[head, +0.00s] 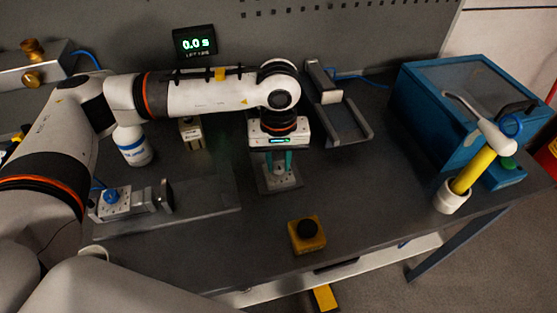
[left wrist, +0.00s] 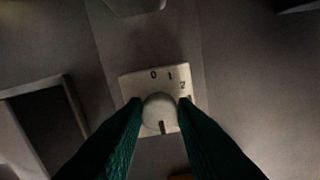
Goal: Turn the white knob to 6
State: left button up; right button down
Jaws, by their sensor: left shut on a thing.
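The white knob (left wrist: 159,110) sits on a small light plate (left wrist: 130,86) in the left wrist view. The figures 0, 1 and 2 show along the plate's top and right; the other figures are hidden. A dark mark on the knob points toward the bottom of that view, away from 0. My left gripper (left wrist: 158,103) has its green fingers on both sides of the knob, shut on it. In the head view my left gripper (head: 281,163) points straight down over the knob's plate (head: 283,183), and the knob is mostly hidden there. My right gripper is not in view.
A timer display (head: 195,42) reads 0.0 s. A yellow box with a black button (head: 307,235) stands in front. A hammer (head: 478,164) in a white cup and a blue case (head: 440,130) are right.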

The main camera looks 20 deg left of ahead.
aim_at(279, 165)
pick_arm(q)
jog(key=o, duration=1)
notch_tip(279, 165, up, 12)
jog(key=b, duration=0.2)
